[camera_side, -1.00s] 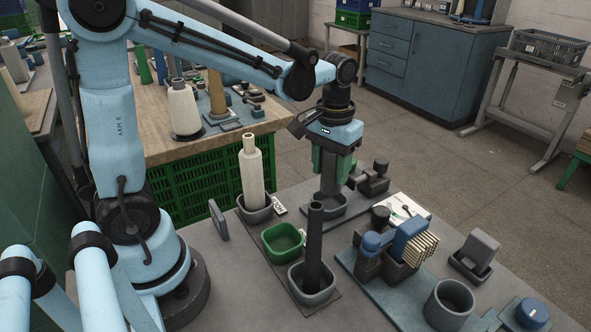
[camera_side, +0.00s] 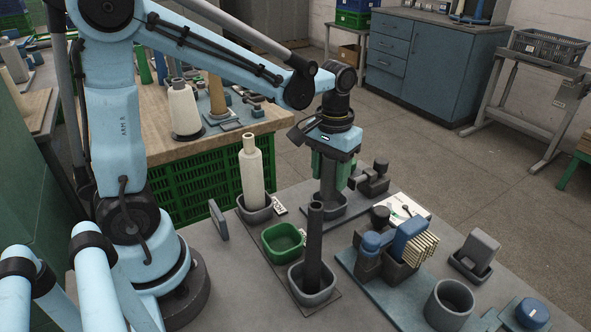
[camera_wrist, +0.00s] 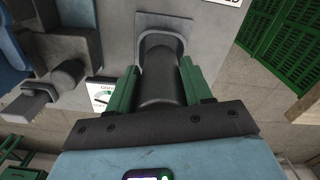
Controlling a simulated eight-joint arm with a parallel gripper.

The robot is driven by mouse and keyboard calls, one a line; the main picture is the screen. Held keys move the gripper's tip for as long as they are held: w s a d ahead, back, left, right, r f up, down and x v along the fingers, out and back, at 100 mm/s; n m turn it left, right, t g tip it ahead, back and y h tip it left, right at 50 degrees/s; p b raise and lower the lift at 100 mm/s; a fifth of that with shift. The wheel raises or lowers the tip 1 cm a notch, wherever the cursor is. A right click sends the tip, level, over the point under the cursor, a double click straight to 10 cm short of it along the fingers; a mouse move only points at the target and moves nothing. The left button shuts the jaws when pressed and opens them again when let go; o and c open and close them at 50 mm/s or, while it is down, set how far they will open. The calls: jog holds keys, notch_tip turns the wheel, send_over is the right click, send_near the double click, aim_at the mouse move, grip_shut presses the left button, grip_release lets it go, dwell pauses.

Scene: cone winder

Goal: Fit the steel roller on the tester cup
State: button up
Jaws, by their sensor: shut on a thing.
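My gripper (camera_side: 331,172) has its green fingers shut on a grey steel roller (camera_side: 327,188), held upright. The roller's lower end is in a grey square cup (camera_side: 345,208) at the back of the bench; I cannot tell whether it rests on the cup's bottom. In the wrist view the roller (camera_wrist: 160,78) stands between the fingers of my gripper (camera_wrist: 160,68), and the cup's rim (camera_wrist: 185,24) shows around its far end. Which cup is the tester's is not readable.
A dark tall tube (camera_side: 314,245) stands in a front grey cup (camera_side: 312,296). A cream bobbin (camera_side: 252,180) stands in another cup at left. An empty green cup (camera_side: 283,240) lies between.

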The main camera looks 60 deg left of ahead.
aim_at(329, 186)
jog(key=shift+f, duration=0.75)
dwell(0.4)
jog(key=shift+f, duration=0.25)
jog(key=shift+f, duration=0.9)
dwell(1.0)
jog(key=o, duration=1.7)
jog(key=shift+o, duration=0.2)
jog(key=shift+r, duration=0.1)
jog(key=shift+r, duration=3.9)
